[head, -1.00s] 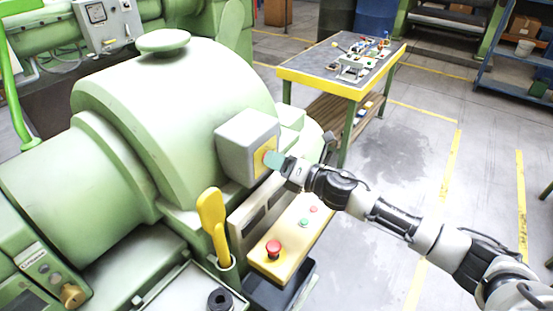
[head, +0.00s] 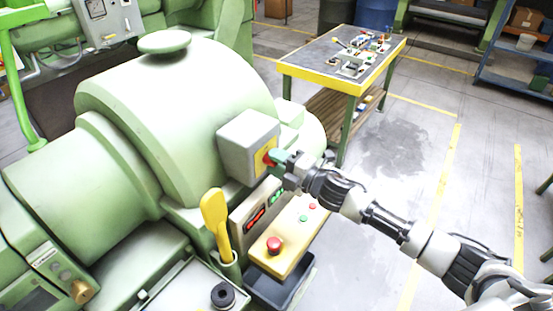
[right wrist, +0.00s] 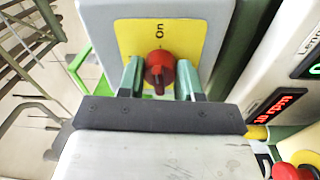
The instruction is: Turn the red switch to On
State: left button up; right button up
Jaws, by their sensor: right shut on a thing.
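The red switch (right wrist: 160,66) sits on a yellow plate (right wrist: 206,32) on a grey box (head: 240,140) on the green machine. The word "On" is printed on the plate above the switch in the right wrist view. The switch's bar looks in line with that word; which end is the pointer is unclear. My right gripper (right wrist: 161,80) is shut on the red switch, one green finger on each side. In the head view the gripper (head: 278,158) reaches the switch (head: 268,157) from the right. My left gripper is not in view.
Below the box, a panel (head: 240,216) has lit red and green displays. A yellow button box (head: 290,232) with red and green buttons and a yellow lever (head: 216,222) are close under my right gripper. A workbench (head: 330,78) stands behind.

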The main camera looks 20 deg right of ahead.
jog(key=shift+m, duration=0.6)
jog(key=o, duration=0.9)
jog(key=shift+b+v, duration=2)
jog(key=shift+v, duration=3.4)
jog(key=shift+d, duration=0.1)
